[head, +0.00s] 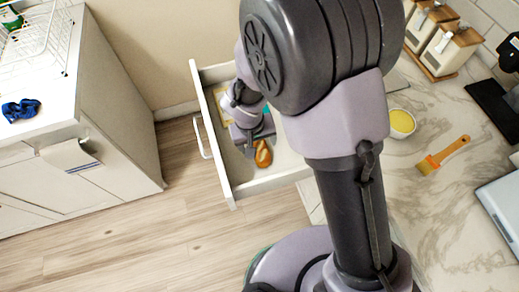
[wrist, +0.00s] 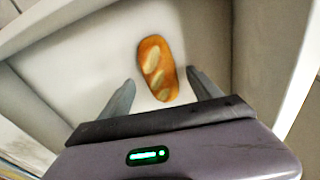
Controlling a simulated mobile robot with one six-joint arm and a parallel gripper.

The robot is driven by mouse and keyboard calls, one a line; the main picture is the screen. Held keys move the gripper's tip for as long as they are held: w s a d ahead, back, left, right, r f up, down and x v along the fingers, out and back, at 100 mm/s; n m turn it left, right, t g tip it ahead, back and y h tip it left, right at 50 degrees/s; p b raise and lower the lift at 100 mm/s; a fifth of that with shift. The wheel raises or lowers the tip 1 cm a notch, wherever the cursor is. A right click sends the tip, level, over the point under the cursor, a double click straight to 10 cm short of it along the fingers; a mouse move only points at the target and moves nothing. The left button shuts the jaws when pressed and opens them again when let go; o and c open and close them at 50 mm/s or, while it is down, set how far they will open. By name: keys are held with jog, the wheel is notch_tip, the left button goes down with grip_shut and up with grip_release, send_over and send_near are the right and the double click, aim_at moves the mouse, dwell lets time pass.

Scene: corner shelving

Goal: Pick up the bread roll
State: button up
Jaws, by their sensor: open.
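The bread roll (wrist: 155,62) is brown with pale scored patches and lies on the white floor of an open drawer. It also shows in the head view (head: 263,155), beside my gripper. The drawer (head: 216,150) is pulled out, with its handle on the left. My gripper (wrist: 160,90) is open, its two fingers on either side of the roll's near end. The roll's far end extends beyond the fingertips. In the head view my gripper (head: 250,138) is inside the drawer, partly hidden by my arm.
The drawer's walls (wrist: 60,28) surround the gripper closely. On the marble counter at right are a yellow-filled bowl (head: 402,123), a brush (head: 443,155) and canisters (head: 450,45). A white counter at left holds a dish rack (head: 38,40) and a blue cloth (head: 20,109). Wooden floor lies between.

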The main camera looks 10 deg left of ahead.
jog(key=shift+w+f, duration=0.2)
jog(key=shift+f, duration=0.9)
jog(key=shift+r, duration=0.15)
jog(key=shift+c, duration=1.3)
jog(key=c, duration=1.2)
